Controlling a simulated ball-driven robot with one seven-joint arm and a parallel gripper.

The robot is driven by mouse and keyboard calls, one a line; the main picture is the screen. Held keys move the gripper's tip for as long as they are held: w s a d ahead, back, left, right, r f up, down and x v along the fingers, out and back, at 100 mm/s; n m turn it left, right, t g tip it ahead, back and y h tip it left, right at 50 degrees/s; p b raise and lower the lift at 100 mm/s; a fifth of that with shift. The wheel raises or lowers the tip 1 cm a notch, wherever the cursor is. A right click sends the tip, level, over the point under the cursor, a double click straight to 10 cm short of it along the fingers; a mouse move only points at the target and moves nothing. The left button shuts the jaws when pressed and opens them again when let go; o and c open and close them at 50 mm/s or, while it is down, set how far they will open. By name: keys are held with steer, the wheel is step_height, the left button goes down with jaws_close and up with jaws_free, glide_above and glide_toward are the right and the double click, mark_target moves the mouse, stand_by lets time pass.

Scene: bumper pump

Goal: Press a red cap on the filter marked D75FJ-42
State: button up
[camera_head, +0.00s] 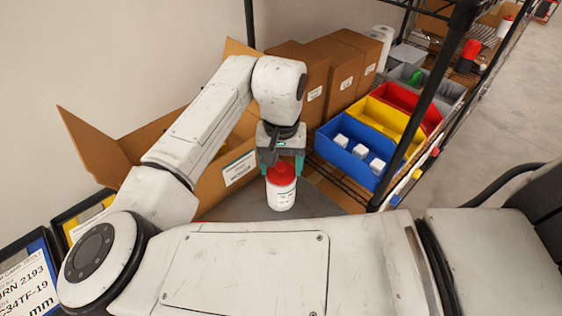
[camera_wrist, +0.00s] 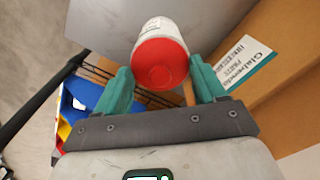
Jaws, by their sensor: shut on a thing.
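A white cylindrical filter (camera_head: 281,195) with dark print stands upright on a grey surface, below my gripper. The print is too small to read. A red cap (camera_head: 281,174) is at its top, in line with it; I cannot tell whether it is fully seated. My gripper (camera_head: 282,166) points down with its green fingers on both sides of the cap, shut on it. In the wrist view the cap (camera_wrist: 160,63) shows between the fingers, with the white filter body (camera_wrist: 164,28) beyond it.
An open cardboard box (camera_head: 222,178) stands behind and left of the filter. A wire rack at the right holds blue (camera_head: 342,172), yellow (camera_head: 385,118) and red bins; the blue one holds several white pieces. Framed signs (camera_head: 25,285) are at the lower left. My arm crosses the foreground.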

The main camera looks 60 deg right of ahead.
stand_by(0.4)
steer(key=o, duration=1.1)
steer(key=shift+r+p, duration=3.35)
steer(key=shift+r, duration=0.2)
steer(key=shift+c, duration=0.5)
jaws_close()
